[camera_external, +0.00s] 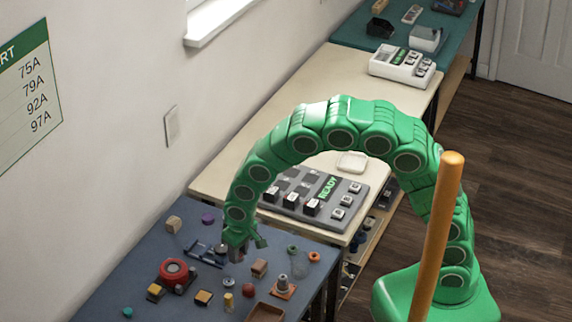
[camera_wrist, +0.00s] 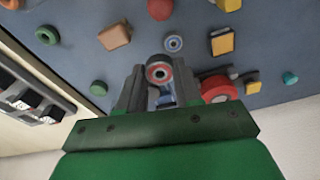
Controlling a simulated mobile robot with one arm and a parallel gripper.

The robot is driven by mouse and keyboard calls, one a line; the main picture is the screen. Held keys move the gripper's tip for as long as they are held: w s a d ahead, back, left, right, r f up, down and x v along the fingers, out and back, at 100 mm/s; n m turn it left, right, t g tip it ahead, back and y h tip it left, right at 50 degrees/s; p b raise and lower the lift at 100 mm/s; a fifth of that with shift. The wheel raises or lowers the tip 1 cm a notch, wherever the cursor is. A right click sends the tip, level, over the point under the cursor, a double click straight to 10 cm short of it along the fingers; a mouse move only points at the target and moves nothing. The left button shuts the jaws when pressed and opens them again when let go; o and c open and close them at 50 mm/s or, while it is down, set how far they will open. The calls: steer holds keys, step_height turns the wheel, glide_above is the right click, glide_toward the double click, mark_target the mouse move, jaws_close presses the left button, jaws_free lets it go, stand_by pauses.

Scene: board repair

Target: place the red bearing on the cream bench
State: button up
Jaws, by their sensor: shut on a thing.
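The red bearing (camera_wrist: 158,73), a red ring with a grey centre, sits between the fingertips of my gripper (camera_wrist: 158,82) in the wrist view. My gripper is shut on it. In the external view my gripper (camera_external: 238,250) points down over the far part of the blue-grey bench (camera_external: 140,240), near the cream bench. The bearing cannot be made out clearly there. The cream bench (camera_external: 325,85) stands behind the blue-grey bench; its edge also shows at the left of the wrist view (camera_wrist: 22,138).
On the cream bench are a grey keyed board reading READY (camera_external: 325,190), a white dish (camera_external: 352,162) and a white keyed device (camera_external: 402,66). Bare room lies at its far left. Several small parts and a red round device (camera_external: 173,270) lie on the blue-grey bench.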

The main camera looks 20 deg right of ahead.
steer(key=shift+s+d+r, duration=0.35)
steer(key=shift+s+d, duration=0.05)
steer(key=shift+d, duration=0.2)
steer(key=shift+s+d+r, duration=0.4)
steer(key=shift+s+d, duration=0.05)
steer(key=shift+d, duration=0.2)
steer(key=shift+s+d+r, duration=0.35)
steer(key=shift+s+d, duration=0.05)
steer(key=shift+d, duration=0.2)
